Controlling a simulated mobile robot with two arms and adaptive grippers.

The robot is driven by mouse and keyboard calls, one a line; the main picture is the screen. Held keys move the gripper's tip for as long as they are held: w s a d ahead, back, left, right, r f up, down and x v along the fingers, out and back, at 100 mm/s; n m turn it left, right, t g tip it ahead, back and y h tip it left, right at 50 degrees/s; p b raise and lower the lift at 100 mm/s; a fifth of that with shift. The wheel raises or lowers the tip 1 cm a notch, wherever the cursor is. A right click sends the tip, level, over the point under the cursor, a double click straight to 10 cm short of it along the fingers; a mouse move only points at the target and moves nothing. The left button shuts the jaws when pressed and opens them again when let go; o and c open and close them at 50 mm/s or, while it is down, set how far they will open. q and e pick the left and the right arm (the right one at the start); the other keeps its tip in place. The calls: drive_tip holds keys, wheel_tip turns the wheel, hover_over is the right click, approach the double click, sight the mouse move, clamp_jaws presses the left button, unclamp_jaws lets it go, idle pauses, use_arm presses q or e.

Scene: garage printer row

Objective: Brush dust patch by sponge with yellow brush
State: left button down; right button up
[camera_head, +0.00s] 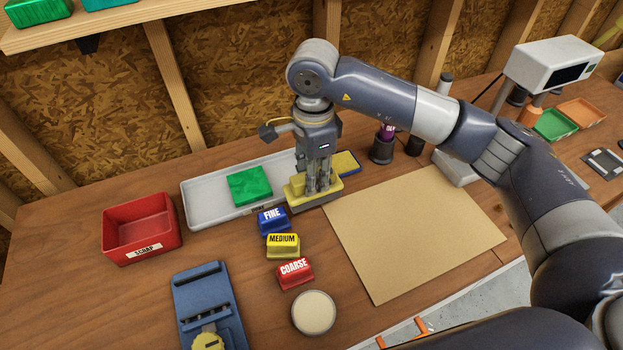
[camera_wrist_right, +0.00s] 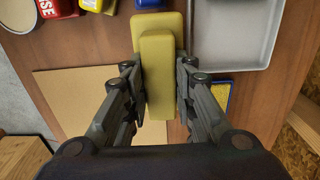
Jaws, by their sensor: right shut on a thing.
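My right gripper (camera_head: 317,182) is shut on the yellow brush (camera_head: 298,193), a block with a raised grip. In the right wrist view the brush (camera_wrist_right: 158,40) sits between the two fingers of the gripper (camera_wrist_right: 158,72). The brush is low over the table, between the grey tray and the tan sheet; I cannot tell if it touches the wood. The sponge (camera_head: 347,162), yellow with a blue edge, lies just behind and right of the gripper, and also shows in the right wrist view (camera_wrist_right: 220,96). I cannot make out a dust patch. My left gripper is not in view.
A grey tray (camera_head: 205,203) with a green block (camera_head: 250,184), FINE (camera_head: 272,220), MEDIUM (camera_head: 283,246) and COARSE (camera_head: 295,273) blocks, and a red scrap bin (camera_head: 140,228) stand left. A tan sheet (camera_head: 415,230) lies right. Dark cups (camera_head: 382,148) stand behind it.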

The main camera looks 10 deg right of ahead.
drive_tip(key=shift+r, duration=0.6)
drive_tip(key=shift+w+r+p, duration=0.15)
drive_tip(key=shift+r+p, duration=0.15)
drive_tip(key=shift+r, duration=0.35)
drive_tip(key=shift+r+p, duration=0.3)
drive_tip(key=shift+r, duration=0.2)
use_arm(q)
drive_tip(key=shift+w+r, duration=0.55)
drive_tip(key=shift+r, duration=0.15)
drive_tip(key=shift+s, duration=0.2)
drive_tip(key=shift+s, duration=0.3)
